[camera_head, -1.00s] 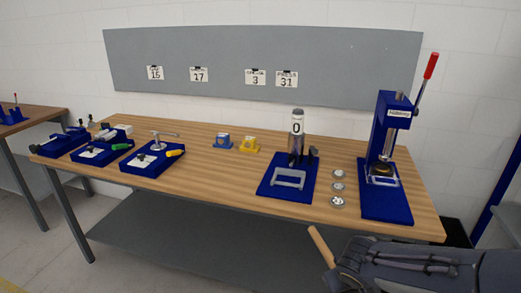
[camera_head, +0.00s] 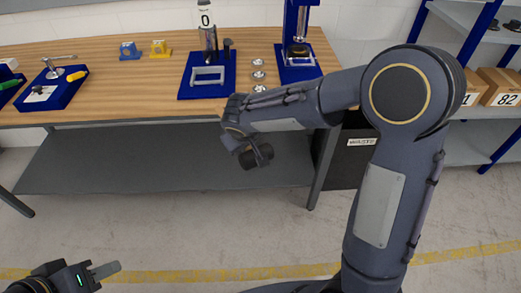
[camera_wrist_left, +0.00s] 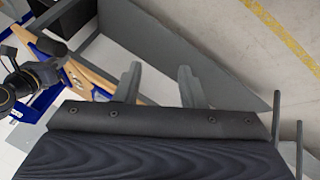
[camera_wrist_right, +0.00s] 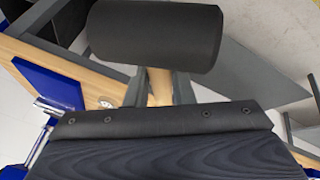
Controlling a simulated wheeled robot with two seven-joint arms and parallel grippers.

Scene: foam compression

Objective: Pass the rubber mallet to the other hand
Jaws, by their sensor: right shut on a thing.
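The rubber mallet has a thick black head (camera_head: 256,157), which hangs in front of the bench's front edge in the head view. In the right wrist view the black head (camera_wrist_right: 155,35) stands beyond the fingers, with part of its pale wooden handle (camera_wrist_right: 159,82) between them. My right gripper (camera_wrist_right: 156,92) is shut on the handle. My left gripper (camera_head: 106,270) is low at the lower left of the head view, well apart from the mallet. The left wrist view shows its fingers (camera_wrist_left: 158,85) spread and empty. The dark mallet head (camera_wrist_left: 42,74) also appears at that view's left.
The wooden bench (camera_head: 130,88) carries a blue fixture (camera_head: 208,80), a blue press (camera_head: 298,50) and several small metal discs. A dark waste bin (camera_head: 350,155) stands right of the bench. The floor between my arms is clear.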

